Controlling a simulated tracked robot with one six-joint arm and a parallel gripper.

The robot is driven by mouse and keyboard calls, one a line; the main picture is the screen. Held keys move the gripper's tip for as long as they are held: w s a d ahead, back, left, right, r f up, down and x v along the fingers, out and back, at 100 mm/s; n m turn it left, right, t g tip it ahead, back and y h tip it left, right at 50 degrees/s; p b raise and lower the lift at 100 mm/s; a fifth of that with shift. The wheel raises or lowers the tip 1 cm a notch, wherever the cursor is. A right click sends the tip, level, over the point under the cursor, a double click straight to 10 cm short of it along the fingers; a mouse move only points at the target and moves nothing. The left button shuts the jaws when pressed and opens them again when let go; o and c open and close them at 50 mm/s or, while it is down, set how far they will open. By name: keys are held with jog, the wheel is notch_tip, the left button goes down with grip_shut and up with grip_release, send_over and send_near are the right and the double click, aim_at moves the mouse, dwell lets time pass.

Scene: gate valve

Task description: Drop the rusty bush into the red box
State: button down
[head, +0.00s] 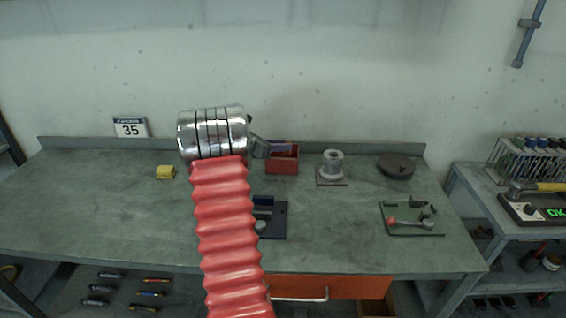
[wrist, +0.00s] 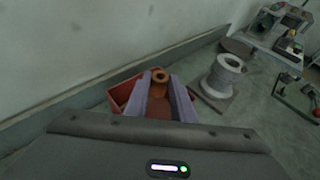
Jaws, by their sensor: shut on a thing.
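The rusty bush (wrist: 160,76) is a small brown ring, seen in the wrist view between the two grey fingers of my gripper (wrist: 162,84). My gripper is shut on it. The red box (wrist: 119,93) shows behind and around the fingers in the wrist view, so the bush appears over it; the height between them is hard to judge. In the head view the red box (head: 282,167) stands at the back of the bench, and my gripper (head: 277,148) reaches across its upper left part. The bush cannot be made out in the head view.
A grey flanged part (head: 333,164) stands on a plate right of the box. A dark round disc (head: 396,166) lies farther right. A fixture with a red handle (head: 410,219) is at front right. The wall is close behind.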

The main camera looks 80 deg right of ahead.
jog(key=c, duration=1.4)
grip_release()
jog(key=shift+c, duration=0.2)
jog(key=shift+w, duration=0.1)
jog(key=v, duration=1.3)
jog(key=shift+w+a, duration=0.15)
jog(key=shift+a, duration=0.2)
jog(key=w+a+r+m+t+y, duration=0.1)
jog(key=w+a+r+m+t, duration=0.15)
jog(key=a, duration=0.75)
jog(key=w+a+r+m+t+y, duration=0.15)
jog(key=w+a, duration=0.25)
jog(key=a, duration=0.6)
jog(key=w+a+r+m+t+y, duration=0.1)
jog(key=w+a+r+m+t, duration=0.15)
jog(key=a, duration=0.75)
jog(key=s+a+m+t+y, duration=0.1)
jog(key=a+t+y, duration=0.1)
jog(key=a, duration=0.9)
jog(key=s+a+f+m+t+y, duration=0.1)
jog(key=s+a+m+t+y, duration=0.1)
jog(key=a, duration=0.9)
jog(key=s+a+f+m+t+y, duration=0.1)
jog(key=s+a+t+y, duration=0.1)
jog(key=a, duration=0.9)
jog(key=shift+a+t+y, duration=0.3)
jog(key=shift+t+y, duration=0.05)
jog(key=shift+y, duration=0.4)
